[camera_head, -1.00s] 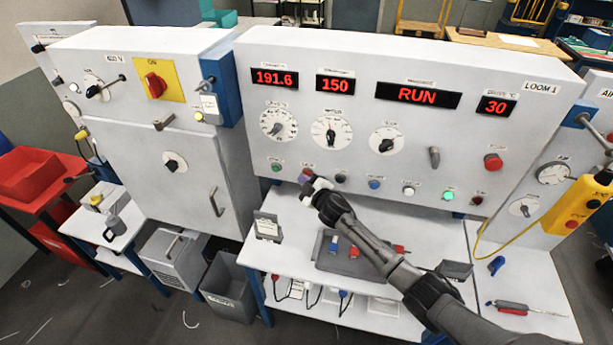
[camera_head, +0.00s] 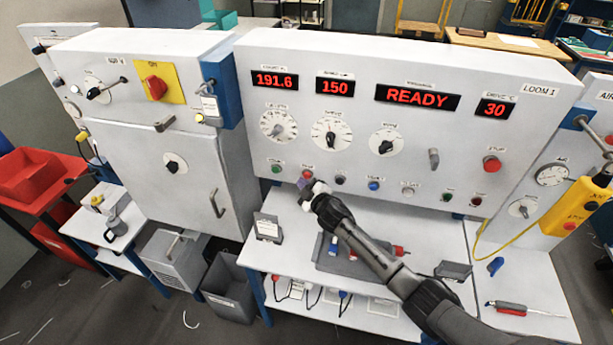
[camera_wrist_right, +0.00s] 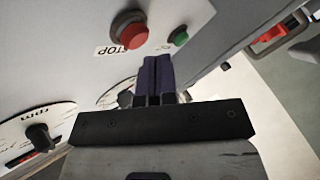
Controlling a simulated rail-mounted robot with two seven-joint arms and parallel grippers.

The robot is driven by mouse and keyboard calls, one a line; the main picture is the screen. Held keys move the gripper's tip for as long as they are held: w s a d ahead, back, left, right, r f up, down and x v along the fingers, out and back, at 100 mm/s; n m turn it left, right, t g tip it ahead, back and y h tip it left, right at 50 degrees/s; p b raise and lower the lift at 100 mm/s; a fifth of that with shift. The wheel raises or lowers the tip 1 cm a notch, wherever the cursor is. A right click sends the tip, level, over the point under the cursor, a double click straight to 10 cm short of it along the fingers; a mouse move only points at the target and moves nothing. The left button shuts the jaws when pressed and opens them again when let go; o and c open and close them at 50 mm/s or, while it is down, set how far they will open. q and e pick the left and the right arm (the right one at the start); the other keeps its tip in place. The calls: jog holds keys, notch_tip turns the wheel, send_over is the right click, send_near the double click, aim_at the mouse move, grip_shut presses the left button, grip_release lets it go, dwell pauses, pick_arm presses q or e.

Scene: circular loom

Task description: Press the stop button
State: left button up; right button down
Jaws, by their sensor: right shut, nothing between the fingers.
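The red stop button (camera_wrist_right: 129,30) is on the white panel in the right wrist view, with a label reading STOP beside it. In the head view the red stop button (camera_head: 307,174) sits in the lower button row, right of a green button (camera_head: 276,168). My right gripper (camera_wrist_right: 158,60) is shut and empty, its fingertips just beside the button, apart from its cap as far as I can tell. In the head view the right gripper (camera_head: 304,183) is just below the button. My left gripper is not in view.
The loom panel (camera_head: 520,130) shows 191.6, 150, READY and 30. A larger red knob (camera_head: 492,164) sits at its right. Below is a white shelf (camera_head: 400,235) with a grey tray (camera_head: 345,262) and tools.

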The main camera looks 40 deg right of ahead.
jog(key=shift+a, duration=0.1)
jog(key=shift+s+a+p, duration=0.45)
jog(key=shift+s+a, duration=0.3)
jog(key=shift+a, duration=0.25)
jog(key=shift+s+a+p, duration=0.4)
jog(key=shift+s+a, duration=0.35)
jog(key=shift+a, duration=0.25)
dwell(0.9)
